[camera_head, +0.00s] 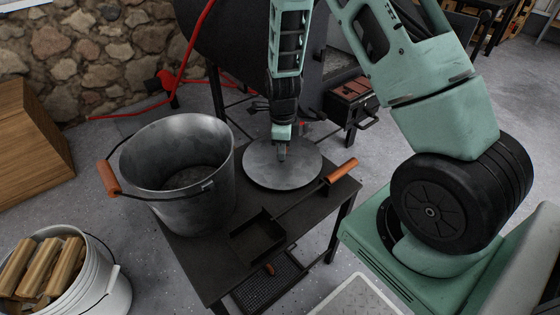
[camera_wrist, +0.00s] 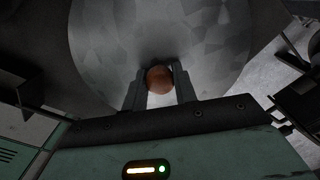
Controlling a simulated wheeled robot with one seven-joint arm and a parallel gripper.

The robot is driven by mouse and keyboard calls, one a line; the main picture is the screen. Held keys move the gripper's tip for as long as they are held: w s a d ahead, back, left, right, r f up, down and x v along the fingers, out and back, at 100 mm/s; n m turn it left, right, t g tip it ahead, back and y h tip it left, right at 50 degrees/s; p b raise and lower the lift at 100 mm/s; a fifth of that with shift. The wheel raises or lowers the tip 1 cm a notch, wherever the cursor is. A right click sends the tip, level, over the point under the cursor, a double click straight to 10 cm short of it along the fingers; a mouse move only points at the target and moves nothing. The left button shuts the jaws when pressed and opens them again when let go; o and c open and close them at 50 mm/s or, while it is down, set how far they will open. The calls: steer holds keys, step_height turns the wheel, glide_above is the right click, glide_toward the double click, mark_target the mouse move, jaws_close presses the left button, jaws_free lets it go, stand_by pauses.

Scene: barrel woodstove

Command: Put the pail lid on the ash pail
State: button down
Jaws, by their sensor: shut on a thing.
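The ash pail (camera_head: 178,170) is a grey metal bucket standing upright and open on the left part of a dark table. Its wire bail with an orange-brown wooden grip (camera_head: 108,178) hangs at its left. The pail lid (camera_head: 268,172) is a round grey metal disc to the right of the pail, over the back of the table; whether it touches the table is hard to tell. My gripper (camera_head: 281,152) points down at the lid's centre and is shut on its round wooden knob. In the wrist view the knob (camera_wrist: 159,80) sits between both fingers, with the lid (camera_wrist: 115,50) beyond.
A small ash shovel (camera_head: 262,235) with a wooden handle lies on the dark table (camera_head: 205,265), in front of the lid. A white bucket of split wood (camera_head: 105,285) stands at lower left. A black stove and a red hose (camera_head: 190,55) are behind.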

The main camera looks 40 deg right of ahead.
steer(key=shift+r+p, duration=0.65)
steer(key=shift+r, duration=0.1)
steer(key=shift+r+p, duration=2.45)
steer(key=shift+r, duration=0.1)
